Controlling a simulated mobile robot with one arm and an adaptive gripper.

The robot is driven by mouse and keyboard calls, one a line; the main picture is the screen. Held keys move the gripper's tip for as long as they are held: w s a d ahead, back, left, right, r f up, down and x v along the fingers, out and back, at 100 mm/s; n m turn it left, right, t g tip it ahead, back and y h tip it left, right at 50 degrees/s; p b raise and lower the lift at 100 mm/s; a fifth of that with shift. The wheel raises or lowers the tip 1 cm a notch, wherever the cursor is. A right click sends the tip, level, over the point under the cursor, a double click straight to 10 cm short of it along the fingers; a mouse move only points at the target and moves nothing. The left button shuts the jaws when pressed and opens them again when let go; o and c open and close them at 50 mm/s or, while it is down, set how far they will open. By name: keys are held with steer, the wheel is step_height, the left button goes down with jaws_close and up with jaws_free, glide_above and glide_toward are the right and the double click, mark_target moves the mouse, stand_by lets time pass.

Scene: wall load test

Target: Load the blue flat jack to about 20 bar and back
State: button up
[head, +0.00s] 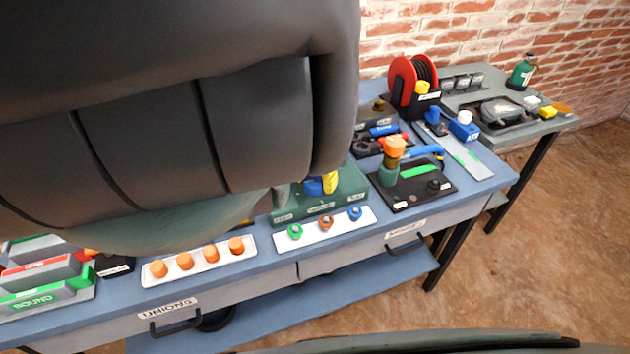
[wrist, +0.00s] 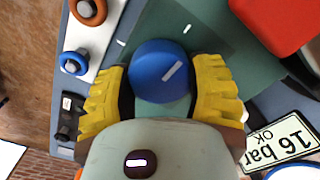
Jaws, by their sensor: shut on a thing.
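A round blue knob (wrist: 157,83) with a white pointer line sits on a dark green panel (wrist: 222,35). The pointer slants up to the right in the wrist view. The yellow ribbed fingers of my gripper (wrist: 161,76) are closed on both sides of the knob. In the head view the blue knob (head: 313,187) and a yellow finger (head: 330,182) show above the green box, just under my arm. A plate (wrist: 277,143) reading "16 bar OK" lies at the lower right of the wrist view. I cannot identify the flat jack itself; my arm hides much of the bench.
A white tray (head: 334,230) with green, brown and blue rings lies in front of the green box. A tray of orange caps (head: 152,279) is to its left. A black plate (head: 436,203) with an orange-topped device (head: 394,150) and a red reel (head: 403,77) stand to the right.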

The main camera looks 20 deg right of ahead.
mark_target(314, 179)
steer(key=shift+m+b, duration=0.3)
steer(key=shift+m, duration=1.9)
steer(key=o, duration=1.3)
steer(key=shift+c, duration=0.2)
steer(key=shift+r, duration=0.1)
step_height(314, 179, up, 12)
